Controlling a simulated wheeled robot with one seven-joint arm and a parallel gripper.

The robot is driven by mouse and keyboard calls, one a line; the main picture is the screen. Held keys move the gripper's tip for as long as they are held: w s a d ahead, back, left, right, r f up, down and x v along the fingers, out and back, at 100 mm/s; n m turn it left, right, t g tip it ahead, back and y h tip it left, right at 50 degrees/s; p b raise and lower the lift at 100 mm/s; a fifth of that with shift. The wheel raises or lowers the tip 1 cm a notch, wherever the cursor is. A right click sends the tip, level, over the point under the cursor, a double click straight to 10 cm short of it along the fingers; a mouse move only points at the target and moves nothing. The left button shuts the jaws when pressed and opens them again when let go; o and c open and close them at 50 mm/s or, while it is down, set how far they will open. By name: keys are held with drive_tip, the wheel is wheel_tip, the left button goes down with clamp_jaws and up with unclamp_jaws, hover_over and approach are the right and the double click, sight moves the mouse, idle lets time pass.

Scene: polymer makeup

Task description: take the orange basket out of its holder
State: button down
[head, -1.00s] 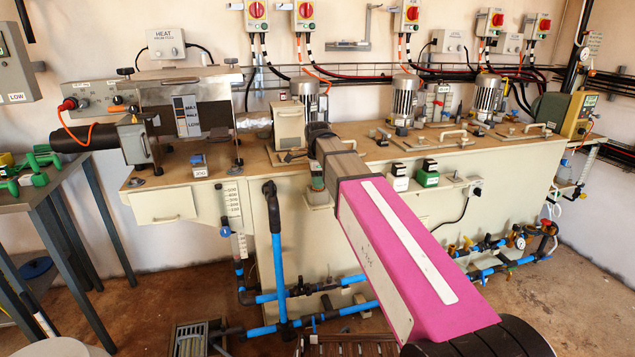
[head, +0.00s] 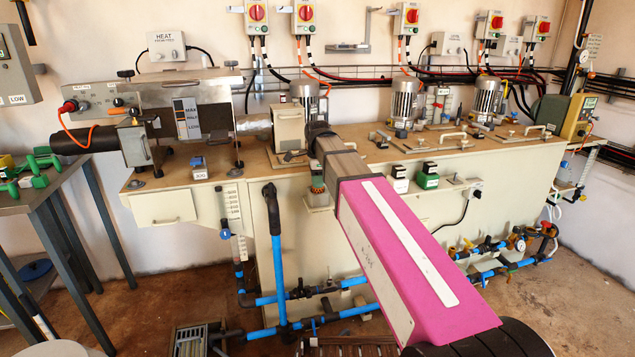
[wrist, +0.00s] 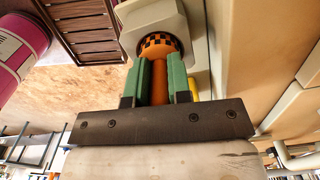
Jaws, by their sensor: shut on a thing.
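The orange basket (wrist: 159,86) shows in the wrist view as an orange shaft between the two green fingers of my gripper (wrist: 161,64). My gripper is shut on it. Beyond the fingertips is a round end with an orange and black checkered band (wrist: 158,42). This end sits at the opening of a cream holder (wrist: 150,14); how deep it goes in is hidden. In the head view a small holder (head: 318,199) projects from the bench front, beside my arm. My fingers are mostly hidden there by my arm.
The long cream bench (head: 450,215) carries motors and switches on its top. Blue pipes (head: 279,270) run low in front of it. A dark slatted wooden thing (wrist: 85,30) shows in the wrist view.

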drive_tip(key=shift+r, duration=0.1)
drive_tip(key=shift+r, duration=3.05)
